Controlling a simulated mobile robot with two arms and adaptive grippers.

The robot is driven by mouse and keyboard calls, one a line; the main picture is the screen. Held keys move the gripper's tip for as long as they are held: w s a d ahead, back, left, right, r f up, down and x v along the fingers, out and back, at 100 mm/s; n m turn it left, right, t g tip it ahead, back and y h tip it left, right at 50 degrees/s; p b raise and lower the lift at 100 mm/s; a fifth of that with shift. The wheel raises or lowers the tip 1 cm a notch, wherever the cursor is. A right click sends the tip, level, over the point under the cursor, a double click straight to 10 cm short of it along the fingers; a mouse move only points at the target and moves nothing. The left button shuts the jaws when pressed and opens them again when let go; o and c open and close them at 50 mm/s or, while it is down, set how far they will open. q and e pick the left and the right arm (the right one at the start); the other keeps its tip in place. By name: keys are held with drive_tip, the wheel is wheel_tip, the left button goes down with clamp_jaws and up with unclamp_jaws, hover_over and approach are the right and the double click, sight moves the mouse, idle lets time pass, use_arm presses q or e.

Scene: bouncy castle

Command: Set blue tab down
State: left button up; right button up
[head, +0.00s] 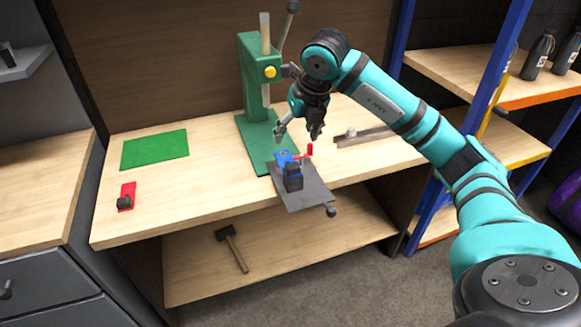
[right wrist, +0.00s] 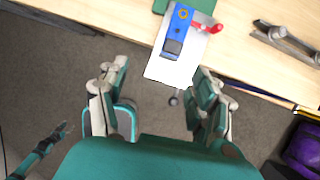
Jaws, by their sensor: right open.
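The blue tab (head: 283,158), with a black block (head: 293,178) at its near end, lies on a grey plate (head: 312,192) in front of the green press. It also shows in the right wrist view (right wrist: 179,21), beyond the fingertips. A red-handled clamp (head: 307,151) sits beside the tab; I cannot tell whether they touch. My right gripper (head: 298,133) is open and empty, above and just behind the tab, fingers pointing down. In the right wrist view, a dark gripper at the lower left edge seems to be my left gripper (right wrist: 45,147); its jaws are too small to read.
The green lever press (head: 253,80) stands behind the plate. A red tab with a black block (head: 126,197) and a green mat (head: 155,149) lie at the left. A metal bar (head: 365,136) lies at the right. A hammer (head: 232,248) rests on the lower shelf.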

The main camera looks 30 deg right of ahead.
drive_tip(key=d+h, duration=0.1)
drive_tip(key=d, duration=0.1)
drive_tip(key=p, duration=0.3)
hover_over(293, 167)
drive_tip(key=s, duration=0.1)
drive_tip(key=f, duration=1)
drive_tip(key=shift+s, duration=0.2)
drive_tip(key=f, duration=0.1)
drive_tip(key=f+p, duration=0.1)
drive_tip(key=f, duration=0.2)
drive_tip(key=shift+w+f+p, duration=0.3)
drive_tip(key=shift+w+p, duration=0.05)
drive_tip(key=shift+w+f, duration=0.25)
drive_tip(key=shift+f, duration=0.25)
drive_tip(key=c, duration=1.3)
drive_tip(key=shift+r, duration=0.15)
